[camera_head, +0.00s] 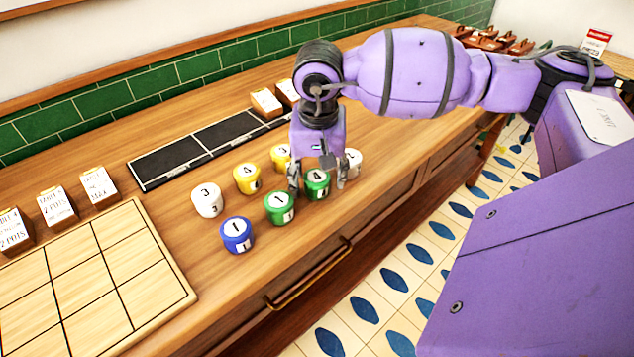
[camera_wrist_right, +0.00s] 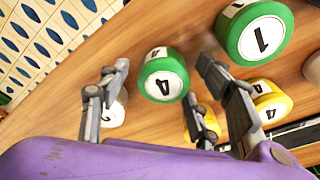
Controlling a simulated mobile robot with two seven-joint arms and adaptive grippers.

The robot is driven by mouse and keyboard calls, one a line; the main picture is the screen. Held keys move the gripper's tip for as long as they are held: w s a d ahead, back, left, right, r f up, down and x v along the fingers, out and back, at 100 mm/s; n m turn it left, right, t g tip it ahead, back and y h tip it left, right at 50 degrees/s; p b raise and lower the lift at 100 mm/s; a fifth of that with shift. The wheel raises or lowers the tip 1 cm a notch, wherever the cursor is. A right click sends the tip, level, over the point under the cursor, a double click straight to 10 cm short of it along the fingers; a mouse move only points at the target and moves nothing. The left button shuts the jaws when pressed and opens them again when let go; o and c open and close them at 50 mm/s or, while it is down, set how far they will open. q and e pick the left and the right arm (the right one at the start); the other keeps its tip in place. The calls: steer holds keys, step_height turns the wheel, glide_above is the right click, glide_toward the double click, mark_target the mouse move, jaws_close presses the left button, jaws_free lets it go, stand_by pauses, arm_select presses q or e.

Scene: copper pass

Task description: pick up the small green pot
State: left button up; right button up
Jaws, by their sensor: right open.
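Two green pots stand on the wooden counter: one marked 4 (camera_head: 317,185) and one marked 1 (camera_head: 279,209). The pot marked 4 looks slightly smaller. My right gripper (camera_head: 318,178) is open and points down, with one finger on either side of the pot marked 4. In the right wrist view this pot (camera_wrist_right: 163,76) shows between and just beyond the fingertips (camera_wrist_right: 164,67), with a gap on each side. The pot marked 1 (camera_wrist_right: 255,34) is outside the fingers there. My left gripper is not in view.
A white pot (camera_head: 352,162) and yellow pots (camera_head: 247,178) stand close around the fingers. A blue pot (camera_head: 237,235) and another white pot (camera_head: 207,200) are further left. A wooden grid board (camera_head: 120,280) lies at front left, a black tray (camera_head: 170,162) behind. The counter's front edge is near.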

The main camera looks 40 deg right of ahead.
mark_target(318, 174)
steer(key=shift+c, duration=0.6)
steer(key=c, duration=1.1)
steer(key=shift+c, duration=0.3)
steer(key=shift+w+r, duration=0.1)
steer(key=shift+r, duration=0.35)
step_height(318, 174, up, 2)
steer(key=shift+r, duration=0.25)
steer(key=s+a+r, duration=0.7)
steer(key=s+r, duration=0.2)
steer(key=s, duration=0.2)
steer(key=shift+s+a+r+b, duration=0.3)
steer(key=shift+s+a+b, duration=0.1)
steer(key=shift+b, duration=0.05)
